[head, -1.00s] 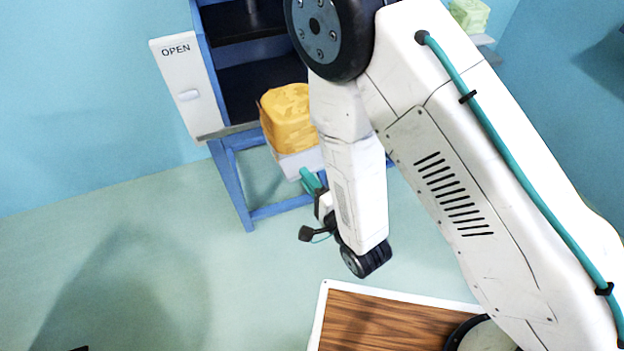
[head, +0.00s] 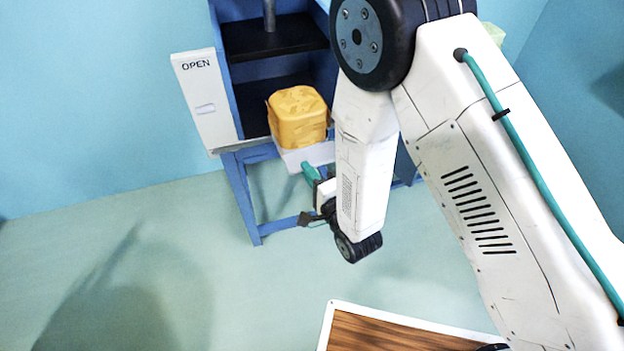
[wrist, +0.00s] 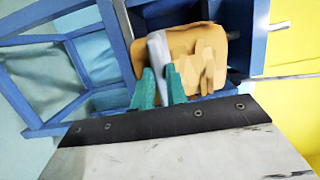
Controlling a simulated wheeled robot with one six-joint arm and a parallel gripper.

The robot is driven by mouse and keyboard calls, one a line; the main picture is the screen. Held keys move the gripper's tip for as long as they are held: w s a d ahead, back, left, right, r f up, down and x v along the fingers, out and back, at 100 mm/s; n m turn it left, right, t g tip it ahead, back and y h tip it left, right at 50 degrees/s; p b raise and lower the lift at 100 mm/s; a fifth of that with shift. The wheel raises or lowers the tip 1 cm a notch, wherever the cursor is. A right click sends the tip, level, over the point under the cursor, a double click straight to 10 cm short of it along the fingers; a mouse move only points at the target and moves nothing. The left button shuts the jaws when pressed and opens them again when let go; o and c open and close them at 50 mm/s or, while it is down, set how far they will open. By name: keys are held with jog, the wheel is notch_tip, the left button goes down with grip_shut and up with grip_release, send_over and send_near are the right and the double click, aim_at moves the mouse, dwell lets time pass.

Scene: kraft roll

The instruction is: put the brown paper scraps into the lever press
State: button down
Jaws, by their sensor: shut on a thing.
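The brown paper scraps (head: 297,118) show as one orange-brown block with a white part under it, just in front of the lever press. The lever press (head: 245,195) is a blue frame with a dark compartment and a swung-open white door marked OPEN (head: 205,95). My gripper (head: 309,174) has teal fingers, shut on this load from the front and below. In the wrist view, the fingers (wrist: 161,88) close around a pale strip, with the brown scraps (wrist: 205,55) behind and beside it. My arm hides the right part of the press.
A dark plate with a metal rod (head: 268,25) hangs above the compartment. A wooden-topped board with a white rim (head: 390,333) lies at the bottom. A pale green object (head: 494,33) is partly hidden behind my arm. The floor at left is clear.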

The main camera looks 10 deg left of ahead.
aim_at(301, 154)
jog(key=shift+w+a+f, duration=0.1)
jog(key=shift+w+a, duration=0.55)
jog(key=shift+w, duration=0.45)
jog(key=shift+w+a+f, duration=0.1)
jog(key=shift+w+a, duration=0.55)
jog(key=shift+w, duration=0.4)
jog(key=shift+w+a, duration=0.65)
jog(key=shift+w, duration=0.45)
jog(key=shift+w+d+f+x, duration=0.15)
jog(key=shift+w+d+x, duration=0.35)
jog(key=shift+x, duration=2.6)
jog(key=shift+w+d+f+x, duration=0.1)
jog(key=shift+w+d+x, duration=0.45)
jog(key=shift+x, duration=2.5)
jog(key=shift+w+d+f+x, duration=0.15)
jog(key=shift+w+d+x, duration=0.35)
jog(key=shift+x, duration=2.6)
jog(key=shift+f, duration=0.55)
jog(key=c, duration=1.3)
grip_release()
jog(key=shift+d, duration=0.1)
